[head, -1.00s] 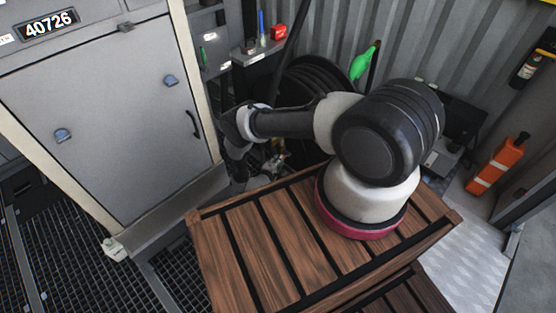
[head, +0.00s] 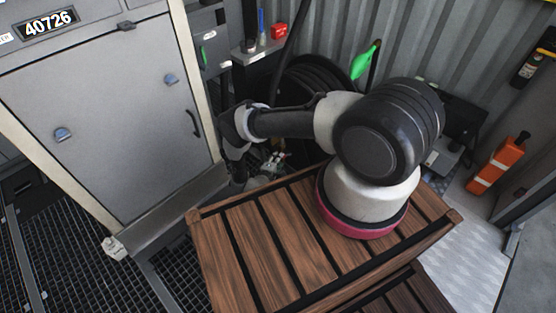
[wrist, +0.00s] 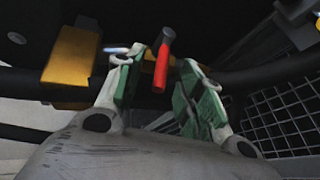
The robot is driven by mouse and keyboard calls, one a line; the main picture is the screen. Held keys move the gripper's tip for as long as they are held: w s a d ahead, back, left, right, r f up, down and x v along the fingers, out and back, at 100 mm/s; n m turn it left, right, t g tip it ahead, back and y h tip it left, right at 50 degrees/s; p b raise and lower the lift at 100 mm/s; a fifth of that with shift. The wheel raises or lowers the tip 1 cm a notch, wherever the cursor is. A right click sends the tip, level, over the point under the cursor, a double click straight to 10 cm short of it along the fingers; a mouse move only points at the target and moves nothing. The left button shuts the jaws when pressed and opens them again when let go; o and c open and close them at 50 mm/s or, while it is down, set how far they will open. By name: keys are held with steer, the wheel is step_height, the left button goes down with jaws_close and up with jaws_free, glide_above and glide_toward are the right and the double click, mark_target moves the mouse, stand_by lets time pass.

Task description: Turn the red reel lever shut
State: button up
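The red reel lever (wrist: 161,68) shows in the wrist view as a short red bar with a darker, blurred top. It stands in the gap between the two green-padded fingers of my gripper (wrist: 158,88). The fingers are open, with a gap visible on both sides of the lever's lower end. The left finger is nearer to the lever than the right one. In the head view my gripper (head: 275,163) is small and partly hidden beside the wooden platform, and the lever cannot be made out there.
Yellow brass-coloured fittings (wrist: 72,62) and a dark pipe lie close around my gripper. A mesh grille (wrist: 285,118) is at the right. In the head view a black hose reel (head: 318,85), a grey cabinet (head: 105,120) and the wooden platform (head: 240,245) surround the arm.

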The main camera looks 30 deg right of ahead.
steer(key=v, duration=1.1)
steer(key=shift+c, duration=0.5)
